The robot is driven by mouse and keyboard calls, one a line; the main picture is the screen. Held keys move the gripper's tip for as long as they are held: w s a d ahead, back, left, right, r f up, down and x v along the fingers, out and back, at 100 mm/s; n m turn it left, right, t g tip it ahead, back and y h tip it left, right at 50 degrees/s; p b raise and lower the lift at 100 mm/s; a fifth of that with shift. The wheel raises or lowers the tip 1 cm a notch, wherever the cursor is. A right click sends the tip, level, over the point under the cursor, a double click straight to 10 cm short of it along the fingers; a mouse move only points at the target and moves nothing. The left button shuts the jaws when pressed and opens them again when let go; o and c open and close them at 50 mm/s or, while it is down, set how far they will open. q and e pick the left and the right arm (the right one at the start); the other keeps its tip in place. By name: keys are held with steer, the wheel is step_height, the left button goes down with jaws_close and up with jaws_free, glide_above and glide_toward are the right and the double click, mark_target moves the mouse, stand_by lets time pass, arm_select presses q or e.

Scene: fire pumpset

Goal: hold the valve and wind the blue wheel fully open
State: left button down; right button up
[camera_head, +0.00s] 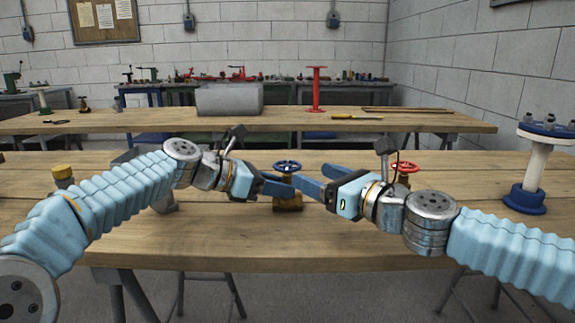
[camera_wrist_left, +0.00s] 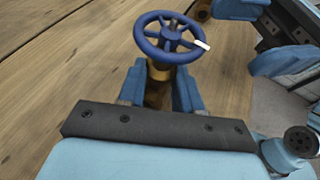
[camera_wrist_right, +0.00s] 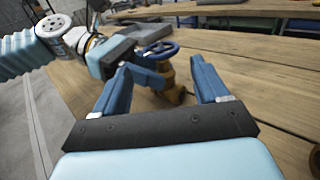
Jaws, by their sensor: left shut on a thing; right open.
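The brass valve (camera_head: 287,203) stands on the near wooden table with its blue wheel (camera_head: 287,167) on top. The wheel shows in full in the left wrist view (camera_wrist_left: 167,38), with a small white mark on its rim. My left gripper (camera_head: 292,190) is shut on the valve's brass body, below the wheel; its fingers flank the body in the left wrist view (camera_wrist_left: 158,90). My right gripper (camera_head: 312,180) is open and empty, just right of the valve. In the right wrist view the valve body (camera_wrist_right: 169,82) and wheel (camera_wrist_right: 161,50) show beyond and between its spread fingers.
A red-wheeled valve (camera_head: 405,168) stands behind my right wrist. The table front (camera_head: 280,245) is clear. A second table (camera_head: 380,123) stands behind.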

mark_target(289, 165)
steer(key=x, duration=0.9)
steer(key=shift+w, duration=0.1)
steer(key=c, duration=0.7)
steer(key=shift+c, duration=0.2)
steer(key=shift+n+g+y, duration=0.3)
steer(key=shift+y, duration=0.1)
steer(key=n+g+y, duration=0.2)
steer(key=g, duration=0.1)
steer(key=shift+r+n+g+y, duration=0.1)
steer(key=shift+n+g+y, duration=1.1)
steer(key=shift+n+g, duration=0.7)
steer(key=shift+g, duration=0.4)
